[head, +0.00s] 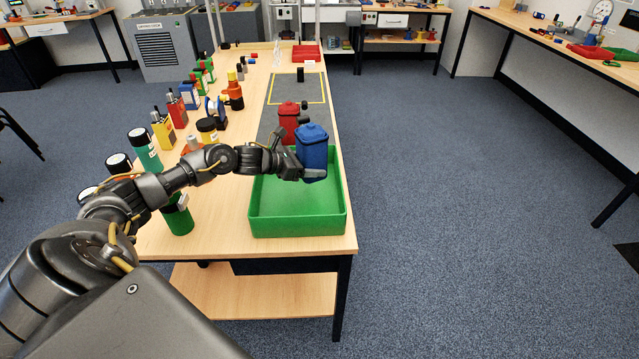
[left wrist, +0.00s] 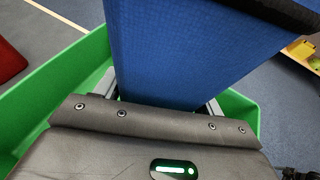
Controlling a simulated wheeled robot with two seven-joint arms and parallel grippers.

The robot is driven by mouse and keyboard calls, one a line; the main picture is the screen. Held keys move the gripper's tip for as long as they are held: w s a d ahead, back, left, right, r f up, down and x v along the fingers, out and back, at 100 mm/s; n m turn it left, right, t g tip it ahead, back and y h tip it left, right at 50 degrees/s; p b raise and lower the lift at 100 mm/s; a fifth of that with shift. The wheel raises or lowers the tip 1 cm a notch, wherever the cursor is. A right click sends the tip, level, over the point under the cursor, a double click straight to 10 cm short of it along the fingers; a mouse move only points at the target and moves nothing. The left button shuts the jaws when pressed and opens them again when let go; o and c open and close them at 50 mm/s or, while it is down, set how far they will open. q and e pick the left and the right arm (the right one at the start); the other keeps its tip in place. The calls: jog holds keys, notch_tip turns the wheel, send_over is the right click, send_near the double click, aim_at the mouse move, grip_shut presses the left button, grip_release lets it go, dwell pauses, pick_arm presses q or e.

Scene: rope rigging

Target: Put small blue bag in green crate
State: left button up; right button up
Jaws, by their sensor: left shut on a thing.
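The small blue bag (head: 312,150) is held upright by my left gripper (head: 305,172) above the far part of the green crate (head: 297,228). The gripper is shut on the bag's lower part. In the left wrist view the blue bag (left wrist: 190,50) fills the middle between the fingers, with the green crate (left wrist: 70,85) below and around it. The crate stands at the near end of the table, and the part of its floor that shows is empty. The bag and gripper hide part of its far side. My right gripper is not in view.
A red bag (head: 289,118) stands just behind the crate on a grey mat (head: 290,88). Several bottles and boxes, such as a red box (head: 178,110), line the table's left side. A red tray (head: 306,53) is at the far end.

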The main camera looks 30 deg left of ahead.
pick_arm(q)
jog(key=d+f, duration=0.2)
jog(key=shift+f, duration=0.4)
jog(key=shift+d+f, duration=0.2)
jog(key=shift+f, duration=0.1)
jog(key=shift+d+f, duration=0.2)
jog(key=f, duration=0.1)
jog(key=f+b, duration=0.1)
jog(key=f, duration=0.1)
jog(key=shift+d+f, duration=0.2)
jog(key=shift+d, duration=0.15)
jog(key=shift+f, duration=0.2)
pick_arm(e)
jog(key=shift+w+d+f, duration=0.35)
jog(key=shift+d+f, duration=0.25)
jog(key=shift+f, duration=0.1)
